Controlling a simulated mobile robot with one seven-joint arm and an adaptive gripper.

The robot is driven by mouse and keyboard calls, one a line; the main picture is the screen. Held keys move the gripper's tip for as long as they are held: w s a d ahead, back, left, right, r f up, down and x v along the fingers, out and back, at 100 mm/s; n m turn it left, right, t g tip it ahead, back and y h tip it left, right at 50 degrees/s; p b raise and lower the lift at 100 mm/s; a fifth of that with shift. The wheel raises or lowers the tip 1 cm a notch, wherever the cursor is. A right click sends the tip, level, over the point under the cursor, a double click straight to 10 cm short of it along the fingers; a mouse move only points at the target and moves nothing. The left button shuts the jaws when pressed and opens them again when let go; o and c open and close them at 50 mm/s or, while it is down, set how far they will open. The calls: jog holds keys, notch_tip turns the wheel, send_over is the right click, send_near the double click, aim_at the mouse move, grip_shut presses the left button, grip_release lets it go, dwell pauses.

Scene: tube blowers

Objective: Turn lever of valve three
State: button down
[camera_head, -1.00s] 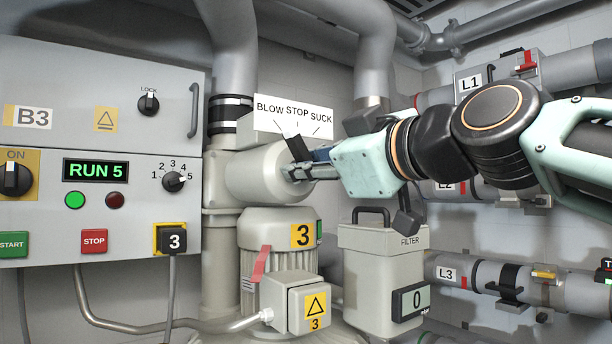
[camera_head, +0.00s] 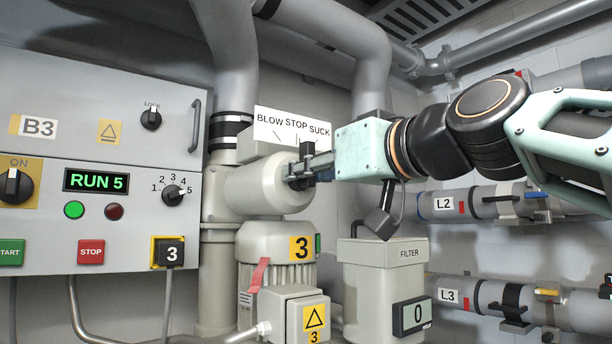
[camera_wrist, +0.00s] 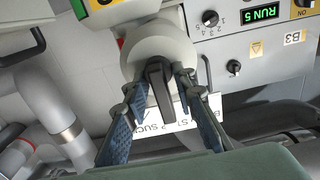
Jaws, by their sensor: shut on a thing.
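The valve (camera_head: 258,186) above the motor marked 3 is a pale horizontal cylinder, with a white BLOW STOP SUCK sign (camera_head: 290,126) behind and above it. Its black lever (camera_head: 307,148) stands about upright, near the STOP mark. My gripper (camera_head: 303,168) comes from the right and is shut on the lever. In the wrist view the lever (camera_wrist: 159,88) lies between the two blue-padded fingers, its free end over the upside-down sign. The fingers and my wrist partly hide the lever in the head view.
The control panel (camera_head: 100,225) at left shows RUN 5. The motor (camera_head: 272,243) marked 3 is below the valve, the filter box (camera_head: 383,255) below my wrist. Pipes L2 (camera_head: 475,202) and L3 (camera_head: 480,294) run along the right wall.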

jog(key=shift+r, duration=0.1)
jog(key=c, duration=2)
grip_release()
jog(key=shift+o, duration=0.2)
jog(key=shift+s+d, duration=0.1)
jog(key=v, duration=1.1)
jog(key=shift+s+d, duration=0.25)
jog(key=shift+s, duration=0.05)
